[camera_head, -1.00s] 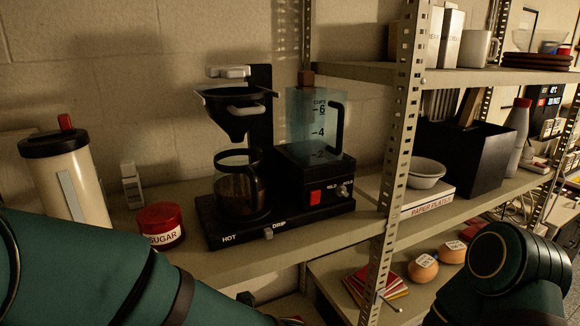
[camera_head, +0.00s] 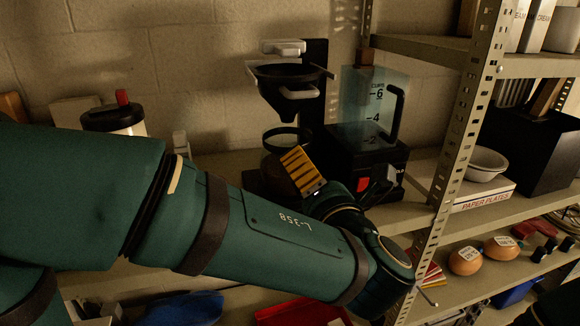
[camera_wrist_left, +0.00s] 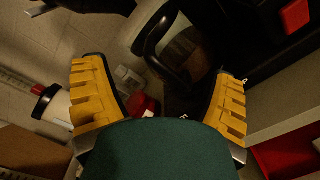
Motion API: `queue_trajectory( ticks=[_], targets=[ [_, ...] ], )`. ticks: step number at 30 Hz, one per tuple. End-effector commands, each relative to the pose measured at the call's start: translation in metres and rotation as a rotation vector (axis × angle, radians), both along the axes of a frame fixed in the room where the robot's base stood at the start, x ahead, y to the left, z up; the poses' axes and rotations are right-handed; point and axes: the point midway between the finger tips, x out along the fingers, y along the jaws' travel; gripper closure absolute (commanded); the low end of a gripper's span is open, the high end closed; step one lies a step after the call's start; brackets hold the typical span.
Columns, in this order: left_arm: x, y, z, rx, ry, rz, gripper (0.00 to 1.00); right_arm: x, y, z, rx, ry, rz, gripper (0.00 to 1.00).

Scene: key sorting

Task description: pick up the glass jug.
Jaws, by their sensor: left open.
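The glass jug (camera_head: 286,141) stands on the coffee maker under the black filter cone. My left gripper (camera_head: 291,158) is in front of the jug, with one yellow finger visible there. In the left wrist view the left gripper (camera_wrist_left: 160,72) has both yellow fingers spread wide with nothing between them. My right gripper is out of view.
The coffee maker's clear tank (camera_head: 368,105) with cup marks stands right of the jug. A metal shelf post (camera_head: 465,130) rises further right, beside a bowl (camera_head: 486,164) on a paper plates box.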

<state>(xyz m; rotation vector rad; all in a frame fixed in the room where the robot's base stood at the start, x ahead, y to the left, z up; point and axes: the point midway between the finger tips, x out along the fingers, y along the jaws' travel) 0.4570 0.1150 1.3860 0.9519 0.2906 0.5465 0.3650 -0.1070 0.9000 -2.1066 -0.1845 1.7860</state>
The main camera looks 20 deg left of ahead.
Motion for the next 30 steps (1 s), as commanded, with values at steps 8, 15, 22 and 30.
queue_trajectory(
  ticks=[8,15,22,30],
  targets=[
    [0.017,0.012,0.003,-0.002,0.001,0.001,0.15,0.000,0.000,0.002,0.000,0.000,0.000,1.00],
    [0.044,0.031,0.008,0.000,0.002,0.002,0.15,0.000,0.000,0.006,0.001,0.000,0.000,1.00],
    [0.052,0.036,0.008,0.000,0.001,-0.001,0.15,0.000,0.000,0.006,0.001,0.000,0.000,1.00],
    [0.051,0.036,0.008,-0.001,0.001,-0.001,0.61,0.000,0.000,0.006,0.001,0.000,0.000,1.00]
  ],
)
